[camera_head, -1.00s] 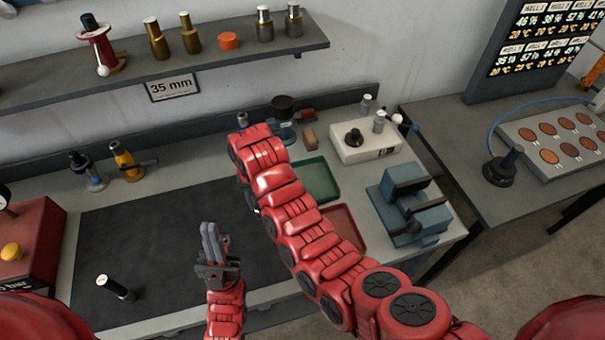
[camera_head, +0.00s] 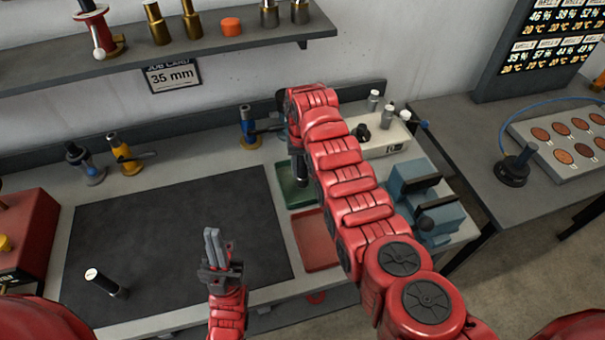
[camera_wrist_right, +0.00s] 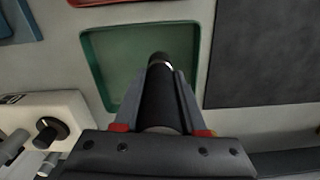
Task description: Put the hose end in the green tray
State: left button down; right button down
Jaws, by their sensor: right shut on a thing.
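The green tray (camera_head: 285,193) lies on the bench right of the dark mat, and fills the upper middle of the right wrist view (camera_wrist_right: 115,65). My right gripper (camera_wrist_right: 164,108) is shut on a black cylinder with a pale ring near its tip, which I take as the hose end (camera_wrist_right: 160,92). Its tip overlaps the tray in the wrist view; I cannot tell its height above the tray floor. In the head view my right arm hides part of the tray and most of the gripper. My left gripper (camera_head: 213,243) is shut and empty above the mat's front part.
A red tray (camera_head: 313,240) lies in front of the green one. A white box with a black knob (camera_head: 385,139) and a blue vise (camera_head: 425,200) stand to the right.

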aim_at(303, 175)
jog(key=shift+s+f+p, duration=0.1)
jog(key=shift+f+p, duration=0.25)
jog(key=shift+f, duration=1.15)
jog(key=c, duration=0.9)
grip_release()
jog(key=shift+f+b, duration=0.2)
jog(key=shift+b, duration=0.15)
jog(key=o, duration=0.4)
jog(key=shift+r, duration=0.1)
jog(key=shift+r, duration=0.1)
